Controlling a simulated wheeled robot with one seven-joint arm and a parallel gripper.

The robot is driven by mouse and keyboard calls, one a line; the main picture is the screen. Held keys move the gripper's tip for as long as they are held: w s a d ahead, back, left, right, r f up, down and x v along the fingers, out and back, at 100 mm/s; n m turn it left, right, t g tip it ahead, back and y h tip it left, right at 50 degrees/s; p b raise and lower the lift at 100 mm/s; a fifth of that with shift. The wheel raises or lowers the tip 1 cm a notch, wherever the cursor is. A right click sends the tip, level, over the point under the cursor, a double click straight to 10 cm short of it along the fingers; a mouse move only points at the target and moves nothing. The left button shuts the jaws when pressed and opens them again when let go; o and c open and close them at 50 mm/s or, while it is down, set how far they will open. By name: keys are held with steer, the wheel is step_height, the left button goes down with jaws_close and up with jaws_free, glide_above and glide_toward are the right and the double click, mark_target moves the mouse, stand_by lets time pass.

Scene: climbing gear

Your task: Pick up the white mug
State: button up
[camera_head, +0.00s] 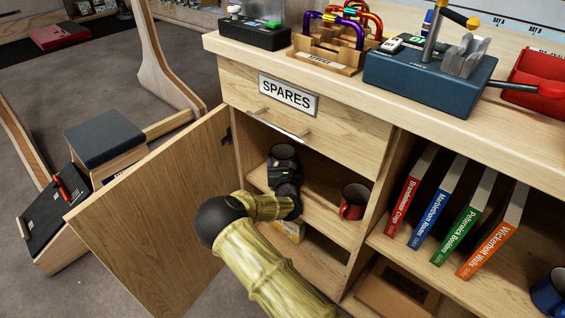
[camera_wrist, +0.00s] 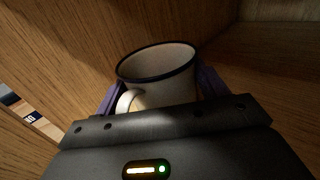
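The white mug (camera_wrist: 158,78) has a dark rim and stands upright inside the open cupboard below the SPARES drawer. In the wrist view its handle points toward the camera at lower left. In the head view the mug (camera_head: 283,152) shows just beyond my gripper (camera_head: 284,166). In the wrist view my gripper (camera_wrist: 157,90) has its purple fingers on either side of the mug, apart, with slim gaps beside it. The lower part of the mug is hidden behind the gripper body, and finger contact is not visible.
A red mug (camera_head: 354,200) stands on the same shelf to the right. The open door (camera_head: 150,215) lies left of my arm. The drawer (camera_head: 290,115) is above. Several guidebooks (camera_head: 450,215) stand in the right compartment, with a blue mug (camera_head: 549,293) at far right.

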steer(key=c, duration=0.3)
steer(key=shift+c, duration=0.2)
step_height(320, 180, up, 10)
steer(key=p, duration=0.4)
stand_by(0.5)
